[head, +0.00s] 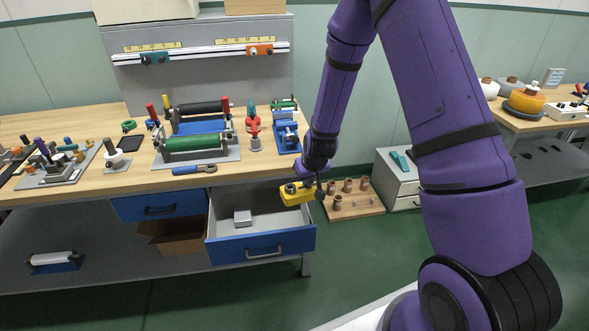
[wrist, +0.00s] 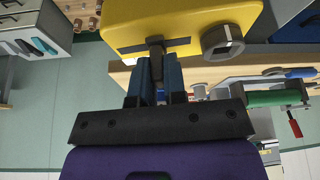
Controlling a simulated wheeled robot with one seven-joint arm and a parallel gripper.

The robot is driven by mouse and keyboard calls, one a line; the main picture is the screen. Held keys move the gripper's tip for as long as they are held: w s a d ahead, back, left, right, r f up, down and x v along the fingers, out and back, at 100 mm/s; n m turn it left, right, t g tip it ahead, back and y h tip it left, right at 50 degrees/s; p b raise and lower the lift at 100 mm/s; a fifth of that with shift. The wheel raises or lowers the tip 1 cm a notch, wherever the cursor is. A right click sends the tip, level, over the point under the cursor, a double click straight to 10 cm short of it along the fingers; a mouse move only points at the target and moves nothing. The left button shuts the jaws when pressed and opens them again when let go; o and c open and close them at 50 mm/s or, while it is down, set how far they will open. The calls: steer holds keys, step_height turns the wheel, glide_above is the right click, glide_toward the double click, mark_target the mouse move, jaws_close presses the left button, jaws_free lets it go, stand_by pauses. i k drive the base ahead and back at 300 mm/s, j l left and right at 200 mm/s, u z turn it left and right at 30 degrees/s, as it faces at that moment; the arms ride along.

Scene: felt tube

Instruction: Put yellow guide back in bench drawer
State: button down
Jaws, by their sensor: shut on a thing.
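The yellow guide (head: 297,193) is a small yellow block with a round grey knob. It is held at the right rear corner of the open blue-fronted bench drawer (head: 262,248), seemingly above its right edge; the exact height is hard to tell. My gripper (head: 316,188) is shut on the guide. In the wrist view, the guide (wrist: 180,25) fills the top middle and my gripper's fingers (wrist: 157,72) close on a dark stem below it. The drawer holds a small grey block (head: 243,217) and has bare floor around it.
The workbench (head: 120,180) stands above the drawer, with rollers and a blue-handled tool (head: 195,169) near its front edge. A closed blue drawer (head: 160,205) is to the left. A wooden board with brown pegs (head: 352,203) and a white cabinet (head: 398,180) stand to the right.

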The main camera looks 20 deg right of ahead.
mark_target(277, 215)
steer(key=i+l+u, duration=0.2)
steer(key=l+u, duration=0.2)
steer(key=l, duration=0.2)
steer(key=u, duration=0.9)
